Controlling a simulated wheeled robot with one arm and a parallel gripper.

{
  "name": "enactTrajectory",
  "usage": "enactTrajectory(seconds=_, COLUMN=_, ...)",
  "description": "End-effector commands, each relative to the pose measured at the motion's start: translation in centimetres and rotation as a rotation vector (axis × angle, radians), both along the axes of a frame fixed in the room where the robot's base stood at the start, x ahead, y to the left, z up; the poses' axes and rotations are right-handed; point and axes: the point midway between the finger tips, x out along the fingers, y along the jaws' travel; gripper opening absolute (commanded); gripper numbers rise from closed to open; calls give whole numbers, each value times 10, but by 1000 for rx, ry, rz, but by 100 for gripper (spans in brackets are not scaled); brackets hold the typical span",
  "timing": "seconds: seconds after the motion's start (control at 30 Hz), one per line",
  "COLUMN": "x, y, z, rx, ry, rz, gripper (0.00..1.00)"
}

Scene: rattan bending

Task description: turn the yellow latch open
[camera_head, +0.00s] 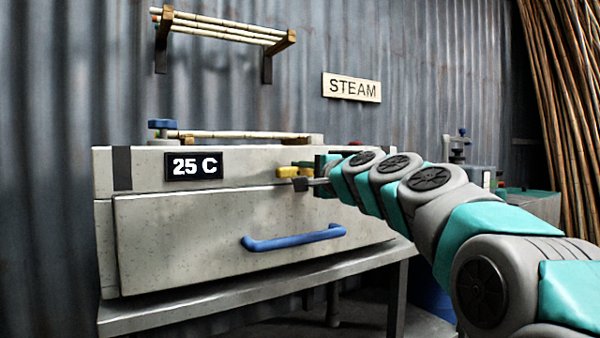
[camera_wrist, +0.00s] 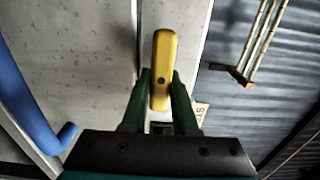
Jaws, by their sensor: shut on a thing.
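The yellow latch (camera_head: 288,172) is on the front of the grey steam box (camera_head: 220,225), near its upper right. My gripper (camera_head: 306,178) reaches in from the right. In the wrist view my gripper (camera_wrist: 160,85) has one dark green finger on each side of the latch's near end and is shut on it. The fingers partly hide that end.
A blue handle (camera_head: 295,238) sticks out from the box front below the latch and also shows at left in the wrist view (camera_wrist: 35,105). A display (camera_head: 193,166) reads 25 C. A wall rack (camera_head: 225,30) with poles hangs above. A STEAM sign (camera_head: 351,87) is behind.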

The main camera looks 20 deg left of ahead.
Motion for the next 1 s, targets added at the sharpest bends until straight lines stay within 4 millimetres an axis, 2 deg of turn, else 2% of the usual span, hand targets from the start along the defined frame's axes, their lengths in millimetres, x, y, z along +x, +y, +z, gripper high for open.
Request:
enactTrajectory(seconds=0.13, x=1, y=-1, z=-2, rx=-1, ry=2, rz=-2, gripper=0)
enactTrajectory(seconds=0.17, x=1, y=-1, z=-2, rx=-1, ry=2, rz=-2, gripper=31)
enactTrajectory(seconds=0.4, x=1, y=0, z=-1, rx=-2, ry=1, rz=-1, gripper=57)
enactTrajectory(seconds=0.83, x=0, y=1, z=-3, rx=-10, ry=-4, rz=1, gripper=57)
enactTrajectory(seconds=1.0, x=1, y=0, z=-5, rx=-74, ry=-80, rz=-2, gripper=57)
